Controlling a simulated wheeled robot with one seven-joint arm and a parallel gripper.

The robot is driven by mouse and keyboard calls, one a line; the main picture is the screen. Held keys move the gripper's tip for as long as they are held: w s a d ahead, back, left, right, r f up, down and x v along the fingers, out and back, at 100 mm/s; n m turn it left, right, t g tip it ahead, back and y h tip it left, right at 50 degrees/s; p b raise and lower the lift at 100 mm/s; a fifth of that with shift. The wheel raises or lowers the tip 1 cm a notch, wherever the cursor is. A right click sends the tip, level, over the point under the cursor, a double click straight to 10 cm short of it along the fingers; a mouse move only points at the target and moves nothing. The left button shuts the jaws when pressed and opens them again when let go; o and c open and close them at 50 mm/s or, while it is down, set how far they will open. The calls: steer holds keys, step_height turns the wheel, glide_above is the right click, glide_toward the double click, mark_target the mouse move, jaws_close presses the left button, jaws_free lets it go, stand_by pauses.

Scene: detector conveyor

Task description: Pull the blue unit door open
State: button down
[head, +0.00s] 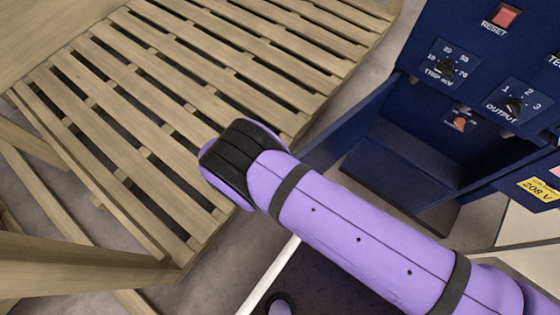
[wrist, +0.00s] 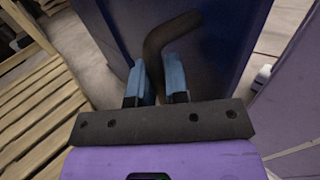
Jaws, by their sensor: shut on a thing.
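The blue unit (head: 415,135) stands at the right in the head view, and its dark inside shows below the control panel. Its blue door (head: 345,128) stands out from the unit's left side at an angle, partly covered by my arm. In the wrist view the door (wrist: 218,55) fills the middle as a dark blue panel. A dark bent handle (wrist: 178,30) is on it. My gripper (wrist: 157,78) is shut on the handle, with one blue finger on each side of it. In the head view my gripper is hidden behind my purple arm.
A slatted wooden pallet (head: 180,90) fills the left of the head view, close to my arm. Wooden beams (head: 75,260) stand at the lower left. The control panel (head: 480,65) has a red reset button and knobs. A little bare floor shows between pallet and unit.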

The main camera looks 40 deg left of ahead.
steer(key=c, duration=1.1)
jaws_free()
steer(key=shift+c, duration=0.2)
steer(key=v, duration=1)
steer(key=shift+s+a, duration=0.2)
steer(key=shift+s, duration=0.05)
